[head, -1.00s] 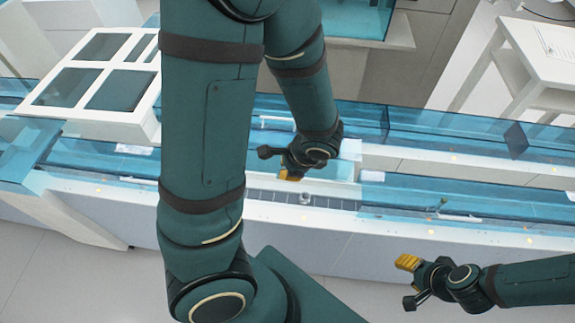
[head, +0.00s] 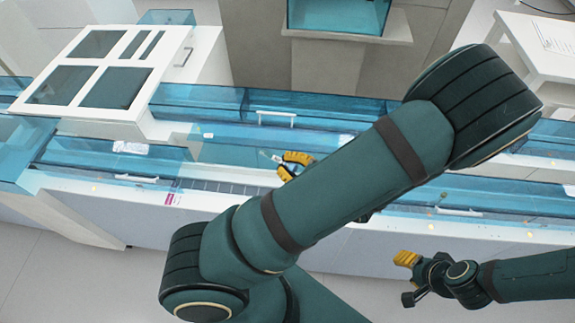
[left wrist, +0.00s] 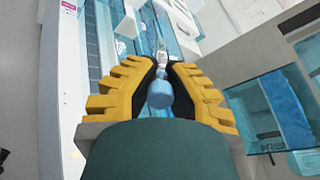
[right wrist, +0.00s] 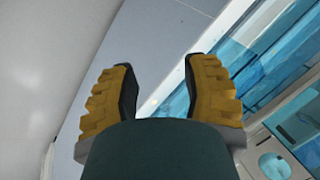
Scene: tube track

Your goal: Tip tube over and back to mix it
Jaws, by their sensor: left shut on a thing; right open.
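The tube has a blue cap (left wrist: 160,94) and a pale clear body (left wrist: 161,58). It sits between the yellow-padded fingers of my left gripper (left wrist: 165,82), which is shut on it. In the head view the left gripper (head: 293,165) is above the track, and the tube (head: 269,156) sticks out from its fingers to the left, tipped well away from upright. Part of the tube is hidden by the fingers. My right gripper (head: 406,279) is open and empty in front of the bench; its spread fingers also show in the right wrist view (right wrist: 160,90).
The track (head: 225,187) runs along the bench under blue transparent covers (head: 95,155). A white panelled unit (head: 160,60) stands at the back left, and a white table (head: 545,50) at the back right. My left arm hides the middle of the bench.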

